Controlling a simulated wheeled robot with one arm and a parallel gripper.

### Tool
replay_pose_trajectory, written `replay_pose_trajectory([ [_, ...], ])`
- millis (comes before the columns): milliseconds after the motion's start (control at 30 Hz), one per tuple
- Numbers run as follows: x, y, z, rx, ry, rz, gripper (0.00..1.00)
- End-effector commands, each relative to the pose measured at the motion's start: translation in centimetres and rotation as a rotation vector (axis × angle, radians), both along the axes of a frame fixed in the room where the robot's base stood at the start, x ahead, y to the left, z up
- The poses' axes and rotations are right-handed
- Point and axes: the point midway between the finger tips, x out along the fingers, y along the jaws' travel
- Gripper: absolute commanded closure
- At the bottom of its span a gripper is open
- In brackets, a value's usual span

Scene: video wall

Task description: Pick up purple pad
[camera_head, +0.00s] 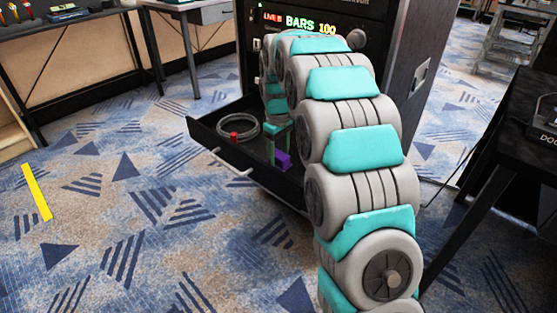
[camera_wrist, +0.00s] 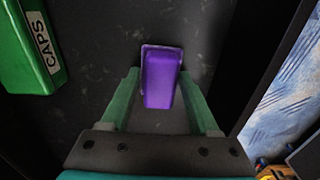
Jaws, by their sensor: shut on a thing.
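The purple pad (camera_wrist: 161,78) is a small block with a raised rim, seen between the two green fingers of my gripper (camera_wrist: 160,74) in the wrist view. My gripper is shut on it. In the head view the purple pad (camera_head: 283,160) shows low inside the open black drawer (camera_head: 206,127), below the end of my arm. My arm hides much of the drawer's right side. Whether the pad touches the drawer floor I cannot tell.
A green box marked CAPS (camera_wrist: 30,48) stands left of the pad in the wrist view. A grey cable coil (camera_head: 257,132) and a small red item (camera_head: 233,136) lie in the drawer's left part. The black rack (camera_head: 410,40) rises behind.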

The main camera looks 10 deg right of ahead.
Motion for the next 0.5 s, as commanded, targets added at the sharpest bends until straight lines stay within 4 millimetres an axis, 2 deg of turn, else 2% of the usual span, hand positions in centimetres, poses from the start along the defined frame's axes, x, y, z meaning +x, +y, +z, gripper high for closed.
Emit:
replay_pose_trajectory([
  [33,0.01,0.01,0.02,0.000,0.000,0.000,0.76],
  [200,0.01,0.00,0.02,0.000,0.000,0.000,0.92],
  [500,0.06,0.01,0.37,0.000,-0.001,0.000,0.92],
])
